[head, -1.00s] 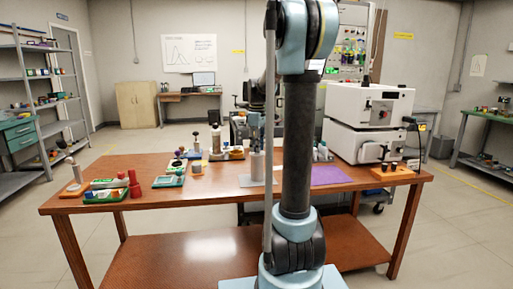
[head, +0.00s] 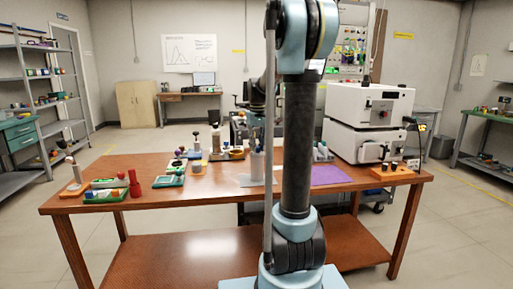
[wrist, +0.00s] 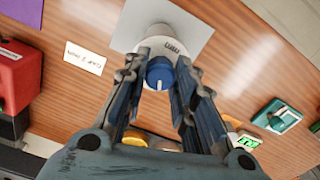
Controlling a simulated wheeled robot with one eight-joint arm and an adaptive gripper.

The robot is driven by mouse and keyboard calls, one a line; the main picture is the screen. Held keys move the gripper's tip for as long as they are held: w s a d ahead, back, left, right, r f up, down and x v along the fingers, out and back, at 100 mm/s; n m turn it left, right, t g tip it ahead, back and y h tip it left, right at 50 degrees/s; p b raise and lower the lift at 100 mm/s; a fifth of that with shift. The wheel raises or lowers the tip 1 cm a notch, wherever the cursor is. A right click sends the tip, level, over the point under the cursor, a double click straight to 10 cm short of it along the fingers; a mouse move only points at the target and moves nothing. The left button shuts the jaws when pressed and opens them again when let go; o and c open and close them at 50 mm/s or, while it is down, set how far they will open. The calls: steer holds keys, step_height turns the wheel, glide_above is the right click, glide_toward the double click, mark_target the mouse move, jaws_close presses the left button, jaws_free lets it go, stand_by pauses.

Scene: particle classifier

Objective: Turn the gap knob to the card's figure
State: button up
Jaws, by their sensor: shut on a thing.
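The gap knob (wrist: 160,73) is a blue cap with a white pointer line, on top of a pale upright cylinder with a small dark scale. In the wrist view the pointer runs down from the cap's middle. My gripper (wrist: 162,66) has one finger on each side of the knob and is shut on it. The card (wrist: 84,58) is a white slip with dark print, to the left on the table; its print is upside down and too small to read surely. In the head view the cylinder (head: 257,168) stands beside my arm, its top hidden by the gripper.
The cylinder stands on a pale sheet (wrist: 196,24) on the wooden table. A purple mat (head: 331,175) and a white machine (head: 368,112) stand to the right in the head view. Jars and green-trimmed boxes (head: 168,181) crowd the left. The front strip of table is clear.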

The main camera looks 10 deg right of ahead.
steer(key=shift+m, duration=0.7)
steer(key=o, duration=1.1)
steer(key=shift+r, duration=0.1)
step_height(320, 180, up, 12)
steer(key=shift+f, duration=0.1)
